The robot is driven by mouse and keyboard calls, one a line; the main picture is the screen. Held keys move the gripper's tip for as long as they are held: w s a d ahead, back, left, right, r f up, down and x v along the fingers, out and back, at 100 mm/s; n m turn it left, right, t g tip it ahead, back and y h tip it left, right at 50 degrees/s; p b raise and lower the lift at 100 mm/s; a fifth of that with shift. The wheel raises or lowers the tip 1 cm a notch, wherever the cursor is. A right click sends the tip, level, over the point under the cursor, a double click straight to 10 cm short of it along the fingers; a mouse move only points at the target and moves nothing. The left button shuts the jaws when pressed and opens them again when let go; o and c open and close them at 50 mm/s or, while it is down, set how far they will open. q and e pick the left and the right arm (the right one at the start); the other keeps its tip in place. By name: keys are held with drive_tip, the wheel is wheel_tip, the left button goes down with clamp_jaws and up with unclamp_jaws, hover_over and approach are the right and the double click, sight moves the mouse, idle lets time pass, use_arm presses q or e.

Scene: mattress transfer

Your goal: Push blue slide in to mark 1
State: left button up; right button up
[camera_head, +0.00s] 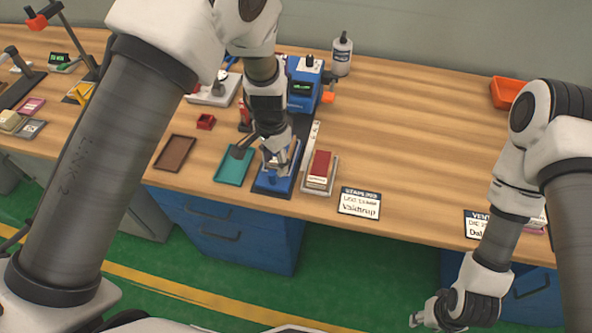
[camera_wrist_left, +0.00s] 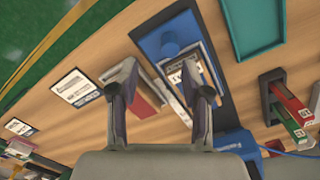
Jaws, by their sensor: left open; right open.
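The blue slide (camera_head: 273,183) sits at the front end of a dark blue track near the table's front edge. In the left wrist view the slide (camera_wrist_left: 170,44) has a round blue knob, with a metal plate and label beside it. My left gripper (camera_head: 277,150) hangs over the slide and partly hides it. In the wrist view its two fingers (camera_wrist_left: 165,88) are spread, with nothing between them held. I cannot tell whether they touch the slide. Mark 1 cannot be read. My right gripper (camera_head: 416,320) is open and empty, low in front of the table.
A blue device with a display (camera_head: 303,88) stands at the track's far end. A teal tray (camera_head: 233,166) lies left of the track, and a red block in a holder (camera_head: 320,170) stands right. A label card (camera_head: 360,203) lies further right. The table's middle right is clear.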

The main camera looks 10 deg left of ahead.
sight(271, 172)
use_arm(q)
drive_tip(key=shift+w+a+r, duration=0.1)
drive_tip(key=shift+a+r, duration=0.2)
drive_tip(key=shift+r, duration=0.35)
drive_tip(key=f, duration=0.1)
drive_tip(key=a+f, duration=0.1)
drive_tip(key=shift+a+f+p, duration=0.1)
drive_tip(key=shift+f+p, duration=0.2)
drive_tip(key=shift+p, duration=0.05)
drive_tip(key=f, duration=0.2)
drive_tip(key=d+f, duration=0.1)
drive_tip(key=f, duration=0.1)
drive_tip(key=shift+w+f+p, duration=0.2)
drive_tip(key=shift+f+p, duration=0.1)
drive_tip(key=shift+p, duration=0.1)
drive_tip(key=shift+s+a+f, duration=0.1)
drive_tip(key=shift+f, duration=0.15)
drive_tip(key=shift+s+a+f, duration=0.1)
drive_tip(key=shift+a, duration=0.1)
drive_tip(key=shift+d, duration=0.1)
clamp_jaws()
use_arm(e)
drive_tip(key=shift+a+r, duration=0.25)
drive_tip(key=shift+r, duration=0.25)
drive_tip(key=shift+a+r, duration=0.25)
drive_tip(key=shift+r, duration=0.2)
